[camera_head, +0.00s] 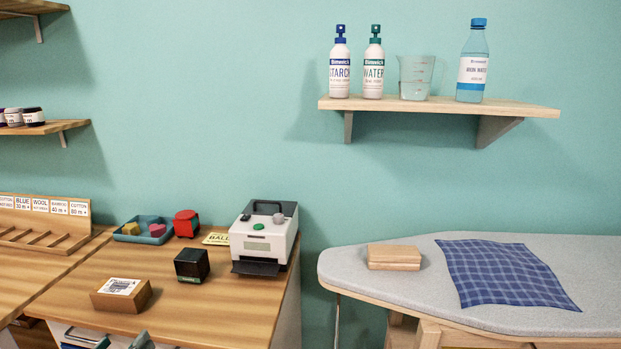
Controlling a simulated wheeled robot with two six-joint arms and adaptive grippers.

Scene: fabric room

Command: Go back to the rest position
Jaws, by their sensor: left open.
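My left gripper (113,339) shows only in part at the bottom edge, in front of the wooden table (215,310). Its fingertips are apart, with nothing seen between them. It is below and in front of a brown block with a white label (121,294). The rest of the left arm is cut off by the frame. My right gripper is not in view.
The table holds a black cube (192,265), a white machine (264,238), a red object (186,223) and a teal tray (145,230). An ironing board (352,265) at right bears a wooden block (394,257) and a blue checked cloth (505,273). A shelf (440,106) holds bottles.

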